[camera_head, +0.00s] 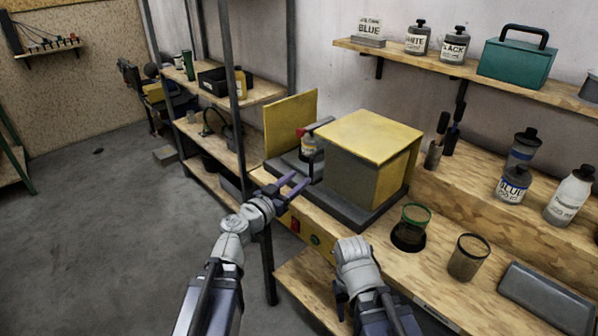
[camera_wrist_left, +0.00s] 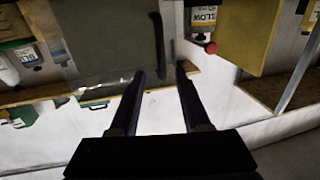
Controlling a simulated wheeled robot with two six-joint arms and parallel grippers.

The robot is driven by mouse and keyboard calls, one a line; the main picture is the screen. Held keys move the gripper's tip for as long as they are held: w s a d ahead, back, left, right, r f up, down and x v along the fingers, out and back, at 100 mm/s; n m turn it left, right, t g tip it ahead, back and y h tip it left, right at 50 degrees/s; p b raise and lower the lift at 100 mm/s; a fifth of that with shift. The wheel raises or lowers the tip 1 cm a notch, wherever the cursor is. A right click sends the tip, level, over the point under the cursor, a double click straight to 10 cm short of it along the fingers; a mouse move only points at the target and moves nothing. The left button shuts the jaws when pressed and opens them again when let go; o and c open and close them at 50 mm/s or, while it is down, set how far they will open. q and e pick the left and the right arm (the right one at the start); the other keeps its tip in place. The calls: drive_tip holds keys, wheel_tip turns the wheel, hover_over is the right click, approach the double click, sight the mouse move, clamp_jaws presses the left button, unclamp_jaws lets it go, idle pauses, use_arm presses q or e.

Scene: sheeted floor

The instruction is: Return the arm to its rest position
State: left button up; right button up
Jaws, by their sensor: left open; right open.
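My left arm (camera_head: 232,245) reaches forward from the bottom of the head view. Its gripper (camera_head: 297,186) is open and empty, at the front of a yellow and grey machine (camera_head: 368,140). In the left wrist view the two dark fingers (camera_wrist_left: 160,74) stand apart with nothing between them. My right arm (camera_head: 355,262) is low at the front edge of the bench. Its gripper (camera_head: 342,294) points downward, and its fingertips are hard to make out.
The machine's yellow door (camera_head: 290,120) stands open. A bottle with a red cap (camera_head: 310,147) sits in the opening; it shows upside down in the left wrist view (camera_wrist_left: 203,18).

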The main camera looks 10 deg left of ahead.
use_arm(q)
drive_tip(key=s+d+f+g, duration=0.3)
drive_tip(key=f+g, duration=0.1)
drive_tip(key=f, duration=0.2)
drive_tip(key=s+d+f+g, duration=0.2)
drive_tip(key=s+f+g, duration=0.15)
drive_tip(key=f, duration=0.25)
drive_tip(key=s+a+f+n+g+y, duration=0.5)
drive_tip(key=s+a+f+g+y, duration=0.3)
drive_tip(key=s+a+f, duration=0.25)
drive_tip(key=s+d+r+m+y+p, duration=0.1)
drive_tip(key=s+d+r+m+p, duration=0.2)
drive_tip(key=d, duration=0.7)
wheel_tip(320, 180, up, 2)
drive_tip(key=shift+s+d+r+g+y+p, duration=0.1)
drive_tip(key=shift+s+d+g+y+p, duration=0.3)
drive_tip(key=shift+s+p, duration=0.55)
